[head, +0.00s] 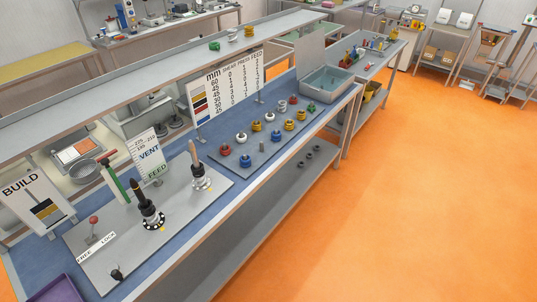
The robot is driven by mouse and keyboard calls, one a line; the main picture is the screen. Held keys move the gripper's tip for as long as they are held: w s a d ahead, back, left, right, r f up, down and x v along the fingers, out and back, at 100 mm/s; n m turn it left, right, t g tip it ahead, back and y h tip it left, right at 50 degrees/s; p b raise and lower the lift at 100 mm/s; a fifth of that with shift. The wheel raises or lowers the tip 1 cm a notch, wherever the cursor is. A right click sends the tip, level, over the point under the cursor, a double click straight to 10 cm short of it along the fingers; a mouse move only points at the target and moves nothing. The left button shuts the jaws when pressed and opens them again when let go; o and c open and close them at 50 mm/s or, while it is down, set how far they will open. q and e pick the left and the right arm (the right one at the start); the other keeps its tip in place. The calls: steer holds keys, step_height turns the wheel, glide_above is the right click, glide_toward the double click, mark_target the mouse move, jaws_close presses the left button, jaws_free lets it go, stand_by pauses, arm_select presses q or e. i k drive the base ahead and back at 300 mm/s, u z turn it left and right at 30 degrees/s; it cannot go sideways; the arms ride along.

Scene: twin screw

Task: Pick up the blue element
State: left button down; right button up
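Two blue elements, short and ring-like, sit on the dark grey board (272,153) on the workbench. The nearer blue element (245,161) is at the board's front left, close to the red element (225,149). The other blue element (276,135) is further back along the board's front row, near a yellow element (288,125). Neither of my grippers shows in the head view, so nothing is seen touching the blue elements.
White (241,138), yellow, red and green (311,107) elements share the board, with a grey peg (262,147). Left of it, a grey panel (190,212) carries upright shafts and levers. A shelf (150,68) and chart sign (226,85) stand behind; a grey bin (328,82) is beyond.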

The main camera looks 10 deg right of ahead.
mark_target(244, 163)
steer(key=z, duration=0.2)
steer(key=i, duration=0.75)
steer(key=z, duration=0.35)
steer(key=i, duration=1)
steer(key=u, duration=0.7)
